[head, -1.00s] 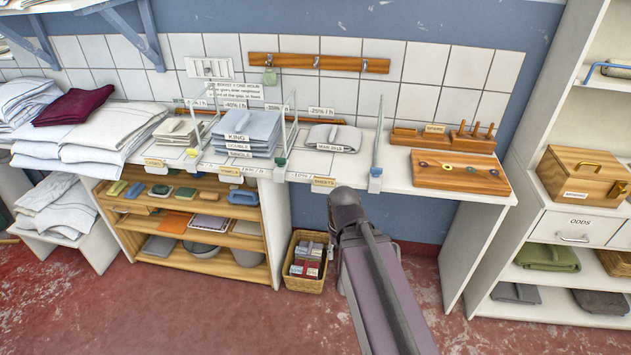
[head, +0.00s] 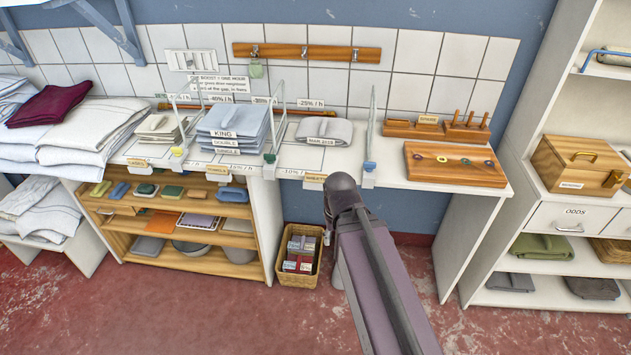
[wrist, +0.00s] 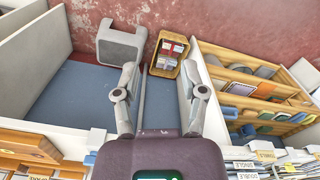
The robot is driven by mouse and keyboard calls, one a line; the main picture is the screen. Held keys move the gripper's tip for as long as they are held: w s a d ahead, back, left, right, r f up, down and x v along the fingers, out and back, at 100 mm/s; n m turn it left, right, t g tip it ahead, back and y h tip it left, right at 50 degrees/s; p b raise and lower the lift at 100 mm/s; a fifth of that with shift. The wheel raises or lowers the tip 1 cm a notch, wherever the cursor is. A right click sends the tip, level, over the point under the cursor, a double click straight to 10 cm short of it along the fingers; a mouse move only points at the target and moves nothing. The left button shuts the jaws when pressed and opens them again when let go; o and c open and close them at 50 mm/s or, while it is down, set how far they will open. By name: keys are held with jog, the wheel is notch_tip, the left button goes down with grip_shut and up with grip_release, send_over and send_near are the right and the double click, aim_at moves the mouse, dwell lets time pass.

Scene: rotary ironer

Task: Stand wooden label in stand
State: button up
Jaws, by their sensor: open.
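Small wooden labels sit along the counter's front edge in the head view: one at the left (head: 138,163), one in the middle (head: 218,170) and one (head: 316,178) just left of my arm. A wooden rack (head: 428,128) with a small label and several upright pegs stands at the back right of the counter. I cannot tell which piece is the task's label or its stand. My gripper (wrist: 160,75) is open and empty in the wrist view, its fingers spread wide. In the head view my arm hides the gripper.
Clear upright dividers (head: 371,125) rise from the counter (head: 385,181) between folded linen stacks (head: 232,123). A wooden board (head: 450,166) with several rings lies at the right. A basket (head: 285,270) stands on the floor below. Shelving (head: 490,225) rises at the right.

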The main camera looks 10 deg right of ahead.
notch_tip(320, 180, up, 11)
jog(key=m+p, duration=1.1)
jog(key=m, duration=1.1)
send_over(315, 175)
jog(key=shift+w+d, duration=0.1)
notch_tip(315, 175, down, 8)
jog(key=b, duration=0.8)
jog(key=shift+f, duration=0.15)
jog(key=shift+f+b, duration=0.15)
jog(key=shift+b, duration=0.15)
